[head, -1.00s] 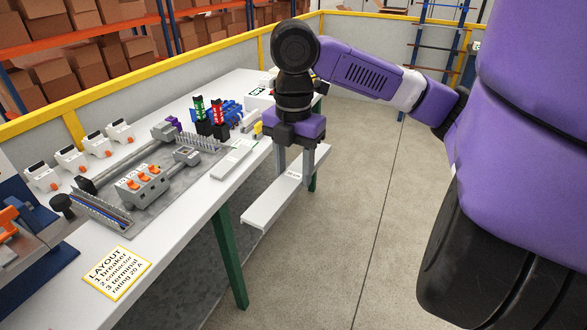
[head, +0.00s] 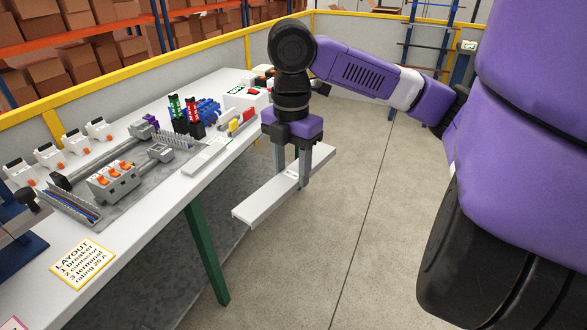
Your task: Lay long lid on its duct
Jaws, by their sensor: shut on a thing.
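The long lid (head: 262,200) is a pale grey channel strip. My gripper (head: 291,172) is shut on it near its middle and holds it in the air, off the table's right edge, above the floor. Two slotted grey ducts are on the grey mounting plate (head: 130,188): one at the near left end (head: 70,206) with wires showing inside, one at the far right end (head: 173,142). Both look open on top. I cannot tell from this view which one matches the lid.
A shorter pale lid (head: 205,156) lies on the white table (head: 150,222) beside the plate. Breakers with orange levers (head: 112,182) stand on the plate. Red and green screwdrivers (head: 185,112) stand upright behind. A layout card (head: 82,262) lies in front. Floor right of the table is clear.

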